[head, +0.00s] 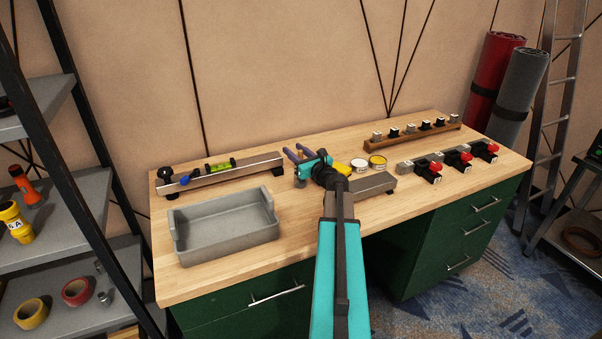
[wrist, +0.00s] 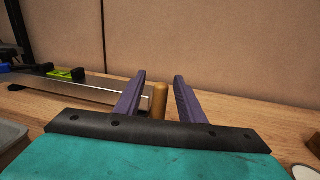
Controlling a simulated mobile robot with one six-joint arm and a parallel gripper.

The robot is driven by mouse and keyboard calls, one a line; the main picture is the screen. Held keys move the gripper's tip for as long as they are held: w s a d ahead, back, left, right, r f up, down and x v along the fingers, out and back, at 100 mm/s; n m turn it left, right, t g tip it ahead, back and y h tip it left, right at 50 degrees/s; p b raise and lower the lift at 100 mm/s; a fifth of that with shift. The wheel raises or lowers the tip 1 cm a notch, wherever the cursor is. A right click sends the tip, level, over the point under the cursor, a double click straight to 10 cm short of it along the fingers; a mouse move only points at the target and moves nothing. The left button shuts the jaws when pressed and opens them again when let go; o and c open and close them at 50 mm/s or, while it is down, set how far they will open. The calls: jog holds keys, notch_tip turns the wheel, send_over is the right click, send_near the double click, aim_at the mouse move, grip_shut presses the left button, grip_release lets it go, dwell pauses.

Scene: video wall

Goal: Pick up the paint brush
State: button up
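My gripper (head: 298,153) is over the middle of the workbench, towards its back. In the wrist view my gripper (wrist: 158,95) is open, with its two purple fingers apart. A light wooden, round-topped handle (wrist: 159,100) stands upright between or just beyond the fingers, closer to the left one. It looks like the paint brush's handle. No bristles show, and its lower part is hidden behind my gripper. I cannot tell whether a finger touches it. I cannot make out the handle in the head view.
The wooden workbench (head: 275,268) bears a grey tray (head: 225,240) at front left. Behind it is a metal rail (head: 215,177) with a green level (head: 220,164). Small paint tins (head: 377,162) stand right of my gripper. Red-knobbed switches (head: 457,160) and a wooden rack (head: 412,138) are further right.

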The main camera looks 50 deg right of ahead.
grip_shut()
jog(key=shift+r, duration=0.1)
notch_tip(320, 180, up, 10)
dwell(1.0)
dwell(0.6)
